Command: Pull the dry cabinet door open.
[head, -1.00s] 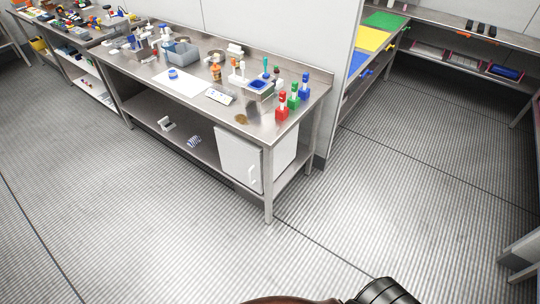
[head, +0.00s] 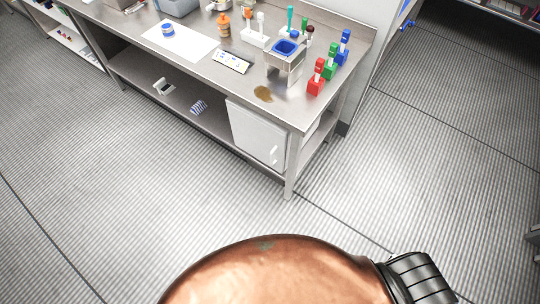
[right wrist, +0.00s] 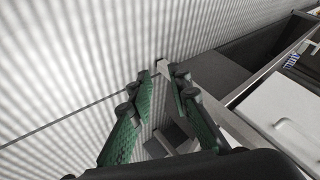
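The dry cabinet (head: 258,135) is a white box on the lower shelf of the steel table, at its right end. Its door is shut, with a pale upright handle (head: 273,154) near the lower right of the front. In the right wrist view the white cabinet (right wrist: 272,100) is at the right edge, beside the table frame. My right gripper (right wrist: 162,76) has green fingers that stand apart with nothing between them, over the floor left of the cabinet and clear of it. My left gripper is in neither view.
The steel table (head: 205,75) carries a white sheet, bottles, a blue-lined container (head: 286,58) and red, green and blue holders at its right end. A table leg (head: 291,178) stands just right of the cabinet. The ribbed floor (head: 150,210) in front is clear.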

